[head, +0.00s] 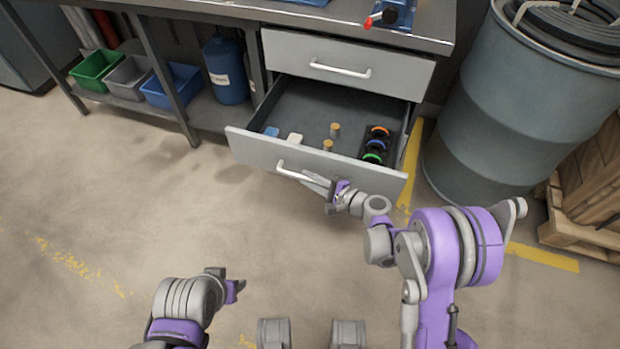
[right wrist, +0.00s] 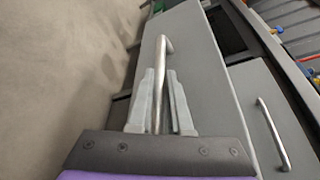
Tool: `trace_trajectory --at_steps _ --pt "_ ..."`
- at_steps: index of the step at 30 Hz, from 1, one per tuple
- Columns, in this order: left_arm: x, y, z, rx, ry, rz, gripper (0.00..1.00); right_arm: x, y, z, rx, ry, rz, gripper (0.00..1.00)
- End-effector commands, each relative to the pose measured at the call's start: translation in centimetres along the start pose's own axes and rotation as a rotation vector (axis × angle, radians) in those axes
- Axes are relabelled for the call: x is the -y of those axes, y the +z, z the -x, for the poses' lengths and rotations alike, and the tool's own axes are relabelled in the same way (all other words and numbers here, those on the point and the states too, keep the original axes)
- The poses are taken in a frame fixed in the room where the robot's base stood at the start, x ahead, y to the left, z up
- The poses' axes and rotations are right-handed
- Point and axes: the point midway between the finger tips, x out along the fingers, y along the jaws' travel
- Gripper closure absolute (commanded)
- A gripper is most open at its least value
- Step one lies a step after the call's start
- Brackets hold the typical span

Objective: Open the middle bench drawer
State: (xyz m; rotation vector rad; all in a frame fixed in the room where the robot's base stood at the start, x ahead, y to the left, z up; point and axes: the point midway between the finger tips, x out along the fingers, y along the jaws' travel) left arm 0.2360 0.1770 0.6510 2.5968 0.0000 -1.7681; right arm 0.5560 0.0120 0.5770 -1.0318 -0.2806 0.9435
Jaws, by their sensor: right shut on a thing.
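The middle bench drawer (head: 320,163) is pulled well out of the grey bench, and its inside shows in the head view. Its bar handle (head: 292,172) is on the front panel. My right gripper (head: 318,181) is shut on this handle. In the right wrist view the two fingers (right wrist: 163,105) lie on either side of the handle bar (right wrist: 160,62). My left gripper (head: 226,282) is low over the floor, away from the bench; whether its jaws are open I cannot tell.
The shut top drawer (head: 348,66) is above. The open drawer holds a black tray with coloured rings (head: 376,145) and small items. A large grey barrel (head: 520,110) stands close on the right, beside a wooden crate (head: 590,190). The floor in front is clear.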

Motion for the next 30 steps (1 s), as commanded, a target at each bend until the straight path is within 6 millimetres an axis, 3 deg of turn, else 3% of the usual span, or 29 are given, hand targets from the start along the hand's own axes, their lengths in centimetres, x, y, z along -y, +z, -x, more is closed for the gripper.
trace_trajectory --at_steps 1,6,17,30 --pt "0.0 0.0 0.0 0.0 0.0 0.0 0.5 0.0 0.0 0.0 0.001 0.0 0.0 0.81" --pt "0.0 0.0 0.0 0.0 0.0 0.0 0.5 0.0 0.0 0.0 0.001 0.0 0.0 0.53" --pt "0.0 0.0 0.1 0.0 0.0 0.0 0.5 0.0 -0.1 0.6 -0.001 0.0 0.0 0.53" --pt "0.0 -0.3 1.5 -0.002 0.0 0.0 0.5 0.1 0.0 8.6 -0.003 -0.002 0.0 0.53"
